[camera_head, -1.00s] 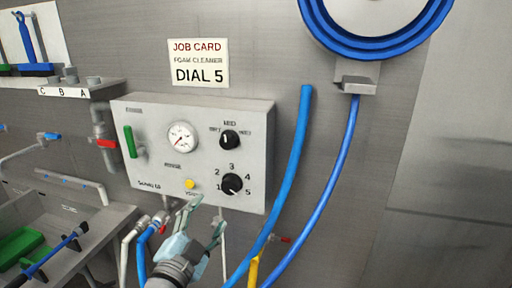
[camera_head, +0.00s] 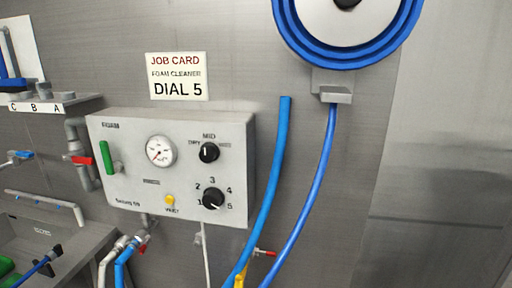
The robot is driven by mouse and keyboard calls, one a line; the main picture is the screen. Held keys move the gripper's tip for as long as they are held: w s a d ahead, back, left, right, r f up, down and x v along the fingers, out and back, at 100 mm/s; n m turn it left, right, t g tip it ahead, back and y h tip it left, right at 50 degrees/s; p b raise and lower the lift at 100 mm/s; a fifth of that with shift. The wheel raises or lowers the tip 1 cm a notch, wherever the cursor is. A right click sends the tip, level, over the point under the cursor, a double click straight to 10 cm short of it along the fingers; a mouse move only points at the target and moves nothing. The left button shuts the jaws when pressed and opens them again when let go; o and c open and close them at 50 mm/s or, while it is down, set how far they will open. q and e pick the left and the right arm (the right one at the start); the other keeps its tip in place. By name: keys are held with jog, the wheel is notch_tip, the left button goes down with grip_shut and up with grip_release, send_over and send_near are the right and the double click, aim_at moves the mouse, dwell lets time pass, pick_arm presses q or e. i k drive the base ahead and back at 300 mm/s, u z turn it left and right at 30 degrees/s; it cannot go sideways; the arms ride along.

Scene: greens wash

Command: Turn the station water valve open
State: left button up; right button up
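A grey station box (camera_head: 230,180) is on the wall with a gauge (camera_head: 161,151), a green upright lever (camera_head: 107,158), two black knobs and a yellow button (camera_head: 170,200). A grey pipe with a red-handled valve (camera_head: 78,160) stands just left of the box; its handle lies roughly level, across the pipe. Another small red handle (camera_head: 141,247) is on the hose fittings under the box. No label shows which one is the station water valve. Neither of my grippers is in view.
A job card (camera_head: 179,76) reading DIAL 5 hangs above the box. A blue hose (camera_head: 270,190) and a hose reel (camera_head: 290,25) are to the right. A sink (camera_head: 75,245) and a shelf (camera_head: 60,106) are at left. The wall at far right is bare.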

aim_at(78, 159)
jog(key=z, duration=2)
jog(key=k, duration=1.4)
jog(key=u, duration=1.4)
jog(key=i, duration=0.55)
